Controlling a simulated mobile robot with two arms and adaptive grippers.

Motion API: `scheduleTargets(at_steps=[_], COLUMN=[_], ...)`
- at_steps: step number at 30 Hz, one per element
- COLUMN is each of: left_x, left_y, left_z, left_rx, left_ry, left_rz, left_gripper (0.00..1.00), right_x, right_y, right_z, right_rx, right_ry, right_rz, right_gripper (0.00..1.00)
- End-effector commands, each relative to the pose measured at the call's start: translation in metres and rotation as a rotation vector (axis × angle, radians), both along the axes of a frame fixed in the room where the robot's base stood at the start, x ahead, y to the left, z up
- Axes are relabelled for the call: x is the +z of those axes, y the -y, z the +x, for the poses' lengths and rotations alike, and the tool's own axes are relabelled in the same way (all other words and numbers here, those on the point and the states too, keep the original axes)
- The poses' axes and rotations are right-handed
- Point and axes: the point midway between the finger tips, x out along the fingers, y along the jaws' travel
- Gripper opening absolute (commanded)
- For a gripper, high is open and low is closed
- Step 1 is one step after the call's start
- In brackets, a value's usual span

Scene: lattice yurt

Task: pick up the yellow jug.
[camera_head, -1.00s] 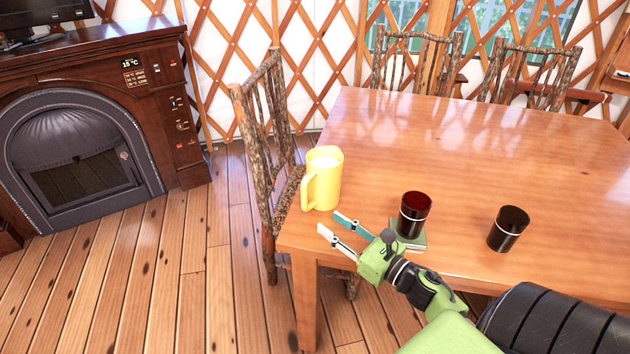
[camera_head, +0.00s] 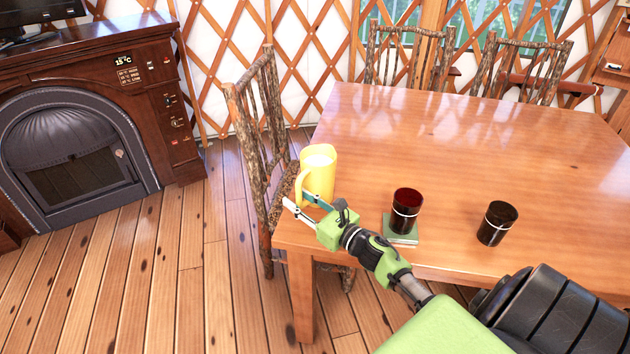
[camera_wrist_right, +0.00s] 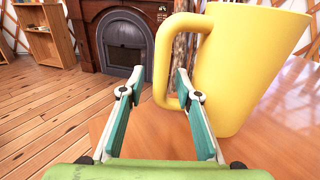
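The yellow jug (camera_head: 319,172) stands upright on the near left corner of the wooden table (camera_head: 450,150), its handle toward the left. In the right wrist view the jug (camera_wrist_right: 240,70) fills the upper right, and its handle (camera_wrist_right: 170,60) lies just beyond my fingertips. My right gripper (camera_head: 297,202) is at the jug's near side, low by the handle. In the right wrist view the gripper (camera_wrist_right: 153,88) is open, with its two fingers apart and nothing between them. I cannot tell whether a finger touches the handle. My left gripper is not in view.
A dark cup (camera_head: 406,208) stands on a green coaster or book (camera_head: 401,237) right of my right gripper. Another dark cup (camera_head: 497,222) stands farther right. A rustic chair (camera_head: 262,150) is beside the table's left edge. The table's far part is clear.

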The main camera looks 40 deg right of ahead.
Motion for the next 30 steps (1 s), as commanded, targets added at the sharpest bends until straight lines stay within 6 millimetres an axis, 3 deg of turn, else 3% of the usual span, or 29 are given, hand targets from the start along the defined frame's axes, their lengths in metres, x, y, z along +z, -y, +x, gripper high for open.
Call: scheduleTargets(at_steps=[7,10,11,23,30], left_x=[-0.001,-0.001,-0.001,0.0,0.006], left_y=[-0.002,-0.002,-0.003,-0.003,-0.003], left_z=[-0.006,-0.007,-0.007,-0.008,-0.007], left_rx=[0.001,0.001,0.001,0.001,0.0], left_ry=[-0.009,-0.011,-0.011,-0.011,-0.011], left_rz=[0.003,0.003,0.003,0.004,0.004], left_gripper=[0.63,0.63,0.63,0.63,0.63], right_x=[-0.001,-0.001,0.0,0.006,0.05], right_y=[0.0,0.0,0.0,0.0,0.0], right_z=[0.001,0.001,0.001,0.001,0.001], right_rx=[0.0,0.0,0.0,0.001,0.004], right_ry=[0.0,0.0,0.0,0.003,0.004], right_rz=[0.0,0.0,0.0,-0.004,-0.008], right_gripper=[0.28,0.02,0.0,0.0,0.0])
